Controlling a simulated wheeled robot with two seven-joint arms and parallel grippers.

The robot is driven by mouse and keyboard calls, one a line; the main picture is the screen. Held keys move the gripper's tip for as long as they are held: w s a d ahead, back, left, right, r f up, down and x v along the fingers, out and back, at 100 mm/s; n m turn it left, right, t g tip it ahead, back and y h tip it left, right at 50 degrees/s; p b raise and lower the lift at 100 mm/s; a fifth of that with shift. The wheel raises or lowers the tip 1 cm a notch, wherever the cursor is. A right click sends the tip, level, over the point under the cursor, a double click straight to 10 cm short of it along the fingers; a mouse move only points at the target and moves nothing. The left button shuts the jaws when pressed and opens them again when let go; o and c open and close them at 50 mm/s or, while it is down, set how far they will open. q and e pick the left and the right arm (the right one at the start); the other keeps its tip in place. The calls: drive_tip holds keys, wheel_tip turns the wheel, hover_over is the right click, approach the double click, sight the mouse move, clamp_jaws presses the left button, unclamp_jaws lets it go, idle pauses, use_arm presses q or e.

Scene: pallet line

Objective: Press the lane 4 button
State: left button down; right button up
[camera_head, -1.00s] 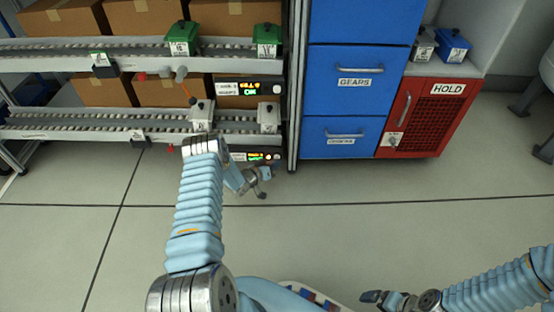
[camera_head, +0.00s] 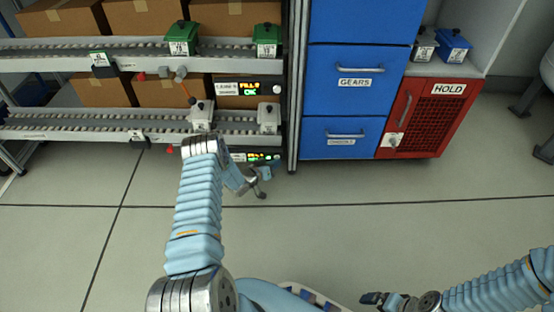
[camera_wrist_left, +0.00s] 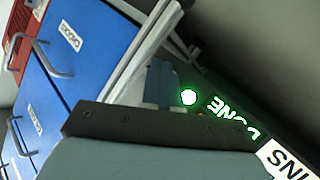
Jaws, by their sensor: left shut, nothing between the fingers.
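A lower display panel (camera_head: 255,157) sits under the bottom roller lane in the head view, partly hidden by my left arm. In the left wrist view a round white button (camera_wrist_left: 188,96) with a green glow sits beside green lit text (camera_wrist_left: 232,115), seen tilted and partly covered. I cannot read a lane number there. My left gripper (camera_head: 262,180) is shut and empty, just below and in front of this panel. In the wrist view its fingers (camera_wrist_left: 162,84) appear close to the button; contact cannot be told. My right gripper (camera_head: 372,298) is low at the bottom edge, its jaws unclear.
An upper panel (camera_head: 240,88) with its own round button is under the upper lane. Green bins (camera_head: 181,38) and pale bins (camera_head: 201,115) stand on the lanes. Blue drawers (camera_head: 356,80) and a red HOLD cabinet (camera_head: 430,115) stand to the right. The floor in front is clear.

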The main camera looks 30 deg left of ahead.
use_arm(q)
drive_tip(key=shift+s+d+p, duration=0.3)
drive_tip(key=shift+s+d, duration=0.1)
drive_tip(key=shift+s, duration=0.25)
drive_tip(key=s+d, duration=0.1)
drive_tip(key=s+p, duration=0.1)
drive_tip(key=s, duration=0.1)
drive_tip(key=s+d+p, duration=0.1)
drive_tip(key=shift+s+d, duration=0.15)
drive_tip(key=shift+d, duration=0.15)
idle(0.7)
